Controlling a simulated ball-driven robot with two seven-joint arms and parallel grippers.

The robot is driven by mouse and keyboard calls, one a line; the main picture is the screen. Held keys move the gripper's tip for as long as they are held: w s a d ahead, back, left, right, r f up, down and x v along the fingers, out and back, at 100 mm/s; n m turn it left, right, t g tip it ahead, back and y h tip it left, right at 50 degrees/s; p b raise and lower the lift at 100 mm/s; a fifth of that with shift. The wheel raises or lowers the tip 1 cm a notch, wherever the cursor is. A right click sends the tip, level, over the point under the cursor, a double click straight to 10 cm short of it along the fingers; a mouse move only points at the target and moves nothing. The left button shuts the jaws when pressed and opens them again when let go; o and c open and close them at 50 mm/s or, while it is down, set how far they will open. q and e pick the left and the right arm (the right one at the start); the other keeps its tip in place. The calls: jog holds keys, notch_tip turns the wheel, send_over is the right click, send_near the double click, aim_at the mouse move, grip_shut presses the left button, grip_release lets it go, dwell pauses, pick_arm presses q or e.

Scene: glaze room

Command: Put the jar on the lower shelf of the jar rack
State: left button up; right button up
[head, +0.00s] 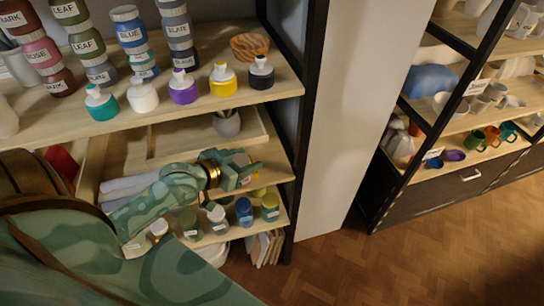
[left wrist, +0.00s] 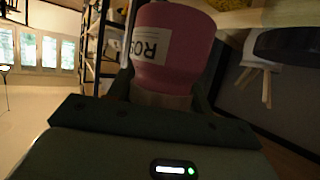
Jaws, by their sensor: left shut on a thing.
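My left gripper (head: 238,174) is in front of the jar rack, at about the height of its middle board in the picture. In the left wrist view it is shut on a pink jar (left wrist: 178,40) with a white label reading "ROS", the rest cut off. In the head view the gripper mostly hides this jar. The jar rack (head: 292,92) has wooden boards and dark posts. Its lower shelf (head: 284,217) holds a row of jars, among them a blue one (head: 244,211) and a green one with a yellow band (head: 270,206). My right gripper is not in view.
Squeeze bottles (head: 183,88) and stacked labelled jars stand on the upper board. A grey pot (head: 227,122) stands on the middle board. White slabs (head: 264,248) lean beneath the lower shelf. A second rack with mugs (head: 480,138) stands at right; the floor between is clear.

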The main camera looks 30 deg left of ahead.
pick_arm(q)
jog(key=w+a+r, duration=0.3)
jog(key=a, duration=0.2)
jog(key=shift+y, duration=0.3)
jog(key=w+d+f+b, duration=0.1)
jog(key=w+f, duration=0.2)
jog(key=w, duration=0.1)
jog(key=w+d+f+b, duration=0.1)
jog(key=w+d+f, duration=0.1)
jog(key=w+f, duration=0.1)
jog(key=w+d+f+b, duration=0.1)
jog(key=w+d+f, duration=0.1)
jog(key=w+f, duration=0.1)
jog(key=shift+x, duration=0.95)
notch_tip(320, 180, down, 3)
jog(key=shift+w+d+f+b, duration=0.1)
jog(key=shift+b, duration=0.65)
jog(key=shift+c, duration=1.1)
jog(key=o, duration=1.3)
jog(key=shift+o, duration=0.2)
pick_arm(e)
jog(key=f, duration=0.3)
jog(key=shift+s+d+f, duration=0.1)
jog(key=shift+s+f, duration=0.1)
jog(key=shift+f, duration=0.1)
